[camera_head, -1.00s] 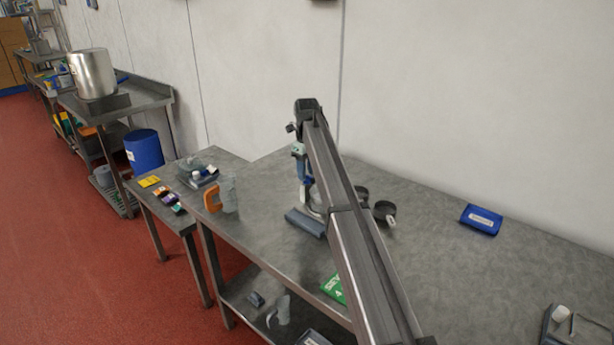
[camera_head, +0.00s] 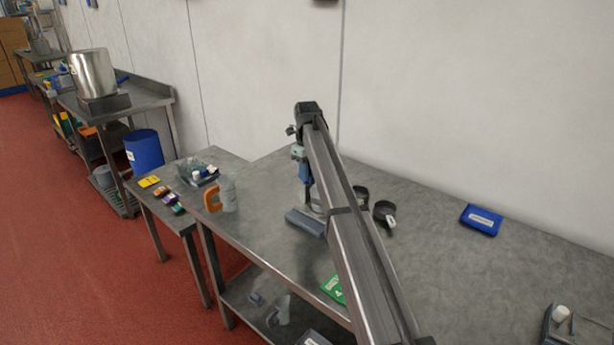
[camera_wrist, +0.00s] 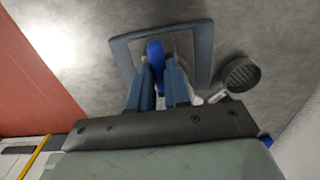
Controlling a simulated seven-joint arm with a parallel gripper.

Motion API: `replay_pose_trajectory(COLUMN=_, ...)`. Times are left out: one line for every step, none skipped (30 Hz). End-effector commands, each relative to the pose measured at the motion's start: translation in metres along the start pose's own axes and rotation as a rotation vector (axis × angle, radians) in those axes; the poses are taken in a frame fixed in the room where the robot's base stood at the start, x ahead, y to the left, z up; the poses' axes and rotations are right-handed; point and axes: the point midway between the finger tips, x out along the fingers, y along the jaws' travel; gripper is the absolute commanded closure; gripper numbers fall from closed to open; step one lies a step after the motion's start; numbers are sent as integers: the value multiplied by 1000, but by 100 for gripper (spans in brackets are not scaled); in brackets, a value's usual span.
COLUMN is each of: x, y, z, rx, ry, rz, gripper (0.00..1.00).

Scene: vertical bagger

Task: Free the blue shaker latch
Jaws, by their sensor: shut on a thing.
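In the wrist view, the two blue-grey fingers of my gripper (camera_wrist: 159,76) are closed on a bright blue rounded piece (camera_wrist: 155,52), which looks like the shaker latch. The piece stands out past the fingertips, and its lower part is hidden between them. Beyond it is a grey-blue square frame (camera_wrist: 203,50) with a grey middle. I cannot tell whether the blue piece still touches the frame. In the head view, my gripper (camera_head: 305,181) points down over the worktable, just above a grey-blue block (camera_head: 306,222). The held piece is too small to make out there.
An orange-handled jug (camera_head: 228,194) stands to the left. A blue box (camera_head: 481,219) lies to the right, with bare table (camera_head: 430,215) between. The wall is close behind.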

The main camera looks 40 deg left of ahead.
Motion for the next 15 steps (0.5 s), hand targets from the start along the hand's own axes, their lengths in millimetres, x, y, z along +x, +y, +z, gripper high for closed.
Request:
replay_pose_trajectory(x=0, y=0, z=0, rx=0, ry=0, rz=0, gripper=100)
replay_pose_trajectory(x=0, y=0, z=0, rx=0, ry=0, rz=0, gripper=100)
replay_pose_trajectory(x=0, y=0, z=0, rx=0, ry=0, rz=0, gripper=100)
replay_pose_trajectory(x=0, y=0, z=0, rx=-3, ry=0, rz=0, gripper=100)
replay_pose_trajectory(x=0, y=0, z=0, rx=-10, ry=0, rz=0, gripper=100)
replay_pose_trajectory(x=0, y=0, z=0, rx=-28, ry=0, rz=0, gripper=100)
replay_pose_trajectory(x=0, y=0, z=0, rx=-48, ry=0, rz=0, gripper=100)
replay_pose_trajectory(x=0, y=0, z=0, rx=-71, ry=0, rz=0, gripper=100)
replay_pose_trajectory(x=0, y=0, z=0, rx=-103, ry=0, rz=0, gripper=100)
replay_pose_trajectory(x=0, y=0, z=0, rx=-125, ry=0, rz=0, gripper=100)
replay_pose_trajectory(x=0, y=0, z=0, rx=-147, ry=0, rz=0, gripper=100)
replay_pose_trajectory(x=0, y=0, z=0, rx=-173, ry=0, rz=0, gripper=100)
replay_pose_trajectory(x=0, y=0, z=0, rx=-189, ry=0, rz=0, gripper=100)
replay_pose_trajectory(x=0, y=0, z=0, rx=-201, ry=0, rz=0, gripper=100)
replay_pose_trajectory(x=0, y=0, z=0, rx=-214, ry=0, rz=0, gripper=100)
